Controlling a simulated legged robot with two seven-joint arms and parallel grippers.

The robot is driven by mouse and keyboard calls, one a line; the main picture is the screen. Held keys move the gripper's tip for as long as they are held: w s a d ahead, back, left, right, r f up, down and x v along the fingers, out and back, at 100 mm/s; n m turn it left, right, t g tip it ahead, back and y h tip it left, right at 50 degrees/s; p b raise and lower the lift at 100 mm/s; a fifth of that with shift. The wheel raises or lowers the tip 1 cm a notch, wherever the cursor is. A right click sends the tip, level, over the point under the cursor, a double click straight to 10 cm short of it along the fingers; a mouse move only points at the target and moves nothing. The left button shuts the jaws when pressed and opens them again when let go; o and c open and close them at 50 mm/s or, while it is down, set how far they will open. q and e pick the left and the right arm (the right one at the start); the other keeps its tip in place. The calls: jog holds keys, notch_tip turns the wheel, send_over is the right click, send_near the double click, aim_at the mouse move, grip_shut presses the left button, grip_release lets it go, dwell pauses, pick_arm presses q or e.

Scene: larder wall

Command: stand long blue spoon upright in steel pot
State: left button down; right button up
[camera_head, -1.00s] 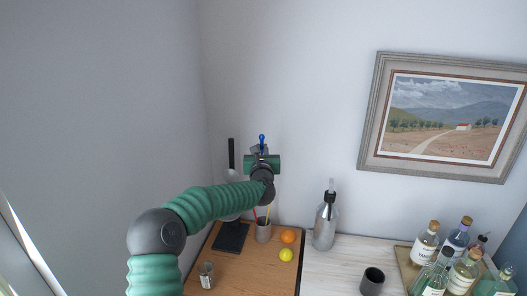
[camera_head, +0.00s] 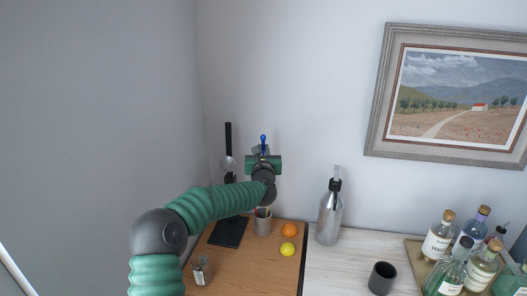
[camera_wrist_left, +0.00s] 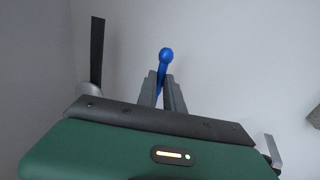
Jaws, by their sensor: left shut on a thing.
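My left gripper (camera_head: 263,153) is shut on the long blue spoon (camera_head: 263,138), whose rounded blue end stands up above the fingers. In the left wrist view the spoon (camera_wrist_left: 165,57) shows between the two grey fingers (camera_wrist_left: 161,90), nearly upright with a slight lean. Its lower part is hidden by the gripper. The steel pot (camera_head: 262,228) stands on the wooden board below the gripper in the head view, with coloured sticks at its rim partly covered by my wrist. I cannot tell whether the spoon's low end is inside it. My right gripper is not in view.
A black-handled utensil (camera_head: 228,140) stands upright on a dark base (camera_head: 230,232) left of the pot. An orange (camera_head: 289,230) and a lemon (camera_head: 287,249) lie to its right. A glass jar (camera_head: 201,270), a steel bottle (camera_head: 329,215), a dark cup (camera_head: 381,278) and several bottles stand around.

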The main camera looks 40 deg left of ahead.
pick_arm(q)
notch_tip(320, 180, down, 14)
jog(key=b, duration=1.1)
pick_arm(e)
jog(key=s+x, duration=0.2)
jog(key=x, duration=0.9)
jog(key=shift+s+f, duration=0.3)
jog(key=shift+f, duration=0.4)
pick_arm(q)
jog(key=shift+s+a, duration=0.1)
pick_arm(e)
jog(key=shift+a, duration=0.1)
pick_arm(q)
jog(key=c, duration=1.4)
grip_release()
